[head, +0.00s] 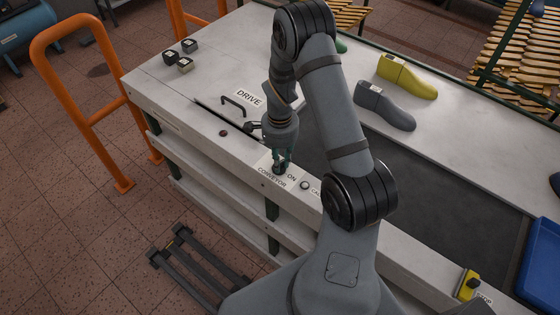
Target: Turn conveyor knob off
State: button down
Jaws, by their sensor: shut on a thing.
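The conveyor knob (281,169) is a small dark knob on the front edge of the white table, above the label "CONVEYOR" and beside the label "ON". My gripper (281,160) points down over it and is shut on the knob. The fingers cover most of the knob, so its pointer direction cannot be told. The dark conveyor belt (440,200) lies in the table top behind and to the right of my arm.
A grey shoe last (385,106) and a yellow one (407,76) stand at the back. A handle (233,104) by "DRIVE" is left of my arm. A round button (305,185) is right of the knob. A blue tray (541,262) and yellow device (468,284) are at right.

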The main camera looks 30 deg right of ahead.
jog(key=shift+w+f+n+b, duration=0.1)
jog(key=shift+f+n+b, duration=0.2)
jog(key=shift+n+b, duration=0.7)
jog(key=shift+r+n+b, duration=0.3)
jog(key=shift+n+b, duration=0.35)
jog(key=shift+n, duration=0.15)
jog(key=c, duration=1.6)
grip_release()
jog(key=shift+r, duration=0.15)
notch_tip(320, 180, up, 12)
jog(key=shift+f, duration=0.1)
jog(key=shift+f, duration=0.15)
